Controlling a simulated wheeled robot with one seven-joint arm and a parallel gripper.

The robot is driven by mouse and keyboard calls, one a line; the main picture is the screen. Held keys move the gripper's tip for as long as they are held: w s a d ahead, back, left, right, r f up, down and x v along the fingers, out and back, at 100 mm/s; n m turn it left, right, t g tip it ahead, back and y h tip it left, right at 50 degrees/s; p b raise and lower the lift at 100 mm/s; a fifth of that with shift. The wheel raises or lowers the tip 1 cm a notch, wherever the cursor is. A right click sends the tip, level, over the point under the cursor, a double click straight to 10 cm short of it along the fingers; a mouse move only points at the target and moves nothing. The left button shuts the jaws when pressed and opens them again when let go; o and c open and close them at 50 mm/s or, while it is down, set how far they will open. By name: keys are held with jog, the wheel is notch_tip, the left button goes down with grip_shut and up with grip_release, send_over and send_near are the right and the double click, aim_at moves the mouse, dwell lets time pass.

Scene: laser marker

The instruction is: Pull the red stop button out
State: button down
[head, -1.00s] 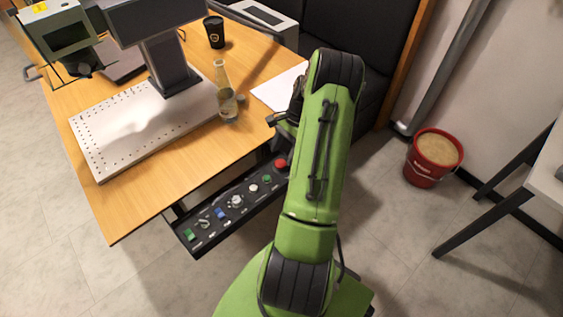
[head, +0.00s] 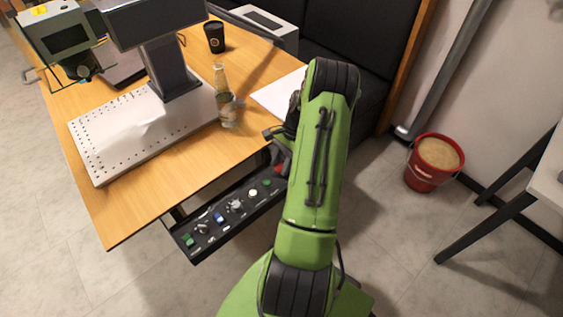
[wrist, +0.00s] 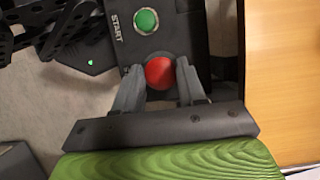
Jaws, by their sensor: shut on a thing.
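The red stop button (wrist: 160,73) is a round mushroom head at the end of the black control panel (head: 215,218), which sits below the table's front edge. In the wrist view my gripper (wrist: 160,78) has one grey finger on each side of the red button and is shut on it. In the head view the red button (head: 281,170) is only partly seen, with my gripper and green arm covering much of it. The green START button (wrist: 146,21) is just beyond the red one in the wrist view.
The panel also carries white, blue and green controls and a knob. The wooden table (head: 150,205) holds a white perforated plate (head: 100,165), a glass bottle (head: 226,100) and a black cup (head: 215,37). A red bucket (head: 425,172) stands on the floor at right.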

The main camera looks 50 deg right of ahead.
jog(key=shift+r+p, duration=0.7)
jog(key=shift+p, duration=0.3)
jog(key=shift+w+d+f, duration=0.1)
jog(key=shift+w, duration=0.05)
jog(key=c, duration=0.7)
grip_release()
jog(key=shift+o, duration=0.2)
jog(key=p+v, duration=0.4)
jog(key=v, duration=1.1)
jog(key=shift+d+r+p, duration=0.15)
jog(key=shift+r+p, duration=0.2)
